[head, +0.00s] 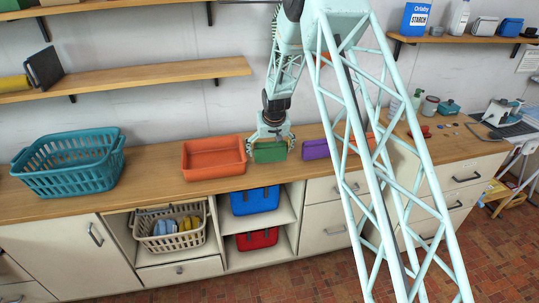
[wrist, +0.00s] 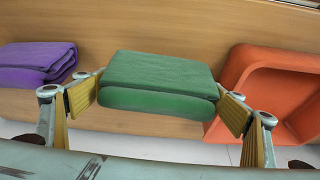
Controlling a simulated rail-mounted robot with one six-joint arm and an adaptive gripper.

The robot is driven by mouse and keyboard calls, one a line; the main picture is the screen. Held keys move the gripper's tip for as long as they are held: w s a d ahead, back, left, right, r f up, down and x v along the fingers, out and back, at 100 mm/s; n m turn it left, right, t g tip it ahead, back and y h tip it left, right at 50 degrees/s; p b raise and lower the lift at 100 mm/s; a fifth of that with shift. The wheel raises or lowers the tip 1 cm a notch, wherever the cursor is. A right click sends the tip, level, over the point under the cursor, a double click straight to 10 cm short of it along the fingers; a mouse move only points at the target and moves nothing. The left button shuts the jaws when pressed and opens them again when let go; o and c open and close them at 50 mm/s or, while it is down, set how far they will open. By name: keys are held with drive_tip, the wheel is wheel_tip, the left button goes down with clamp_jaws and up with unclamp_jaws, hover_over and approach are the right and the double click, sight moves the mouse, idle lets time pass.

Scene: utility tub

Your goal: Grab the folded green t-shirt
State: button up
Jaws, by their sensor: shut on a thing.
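The folded green t-shirt (wrist: 158,82) is a flat, thick bundle near the front edge of the wooden counter. In the head view the green t-shirt (head: 269,153) shows between the orange tray and the purple cloth. My gripper (wrist: 165,105) is shut on it, with a yellow pad against each of its short sides. In the head view my gripper (head: 271,144) reaches down from above. I cannot tell whether the shirt rests on the counter or is slightly raised.
An orange tray (head: 214,173) stands just left of the shirt, and a folded purple cloth (head: 316,149) lies just right. A teal basket (head: 68,186) is farther left on the counter (head: 150,190). A shelf (head: 170,76) runs along the wall above.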

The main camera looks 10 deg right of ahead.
sight(270, 140)
wheel_tip(270, 140, up, 8)
drive_tip(key=shift+f+p, duration=0.25)
drive_tip(key=shift+p, duration=0.05)
idle(0.7)
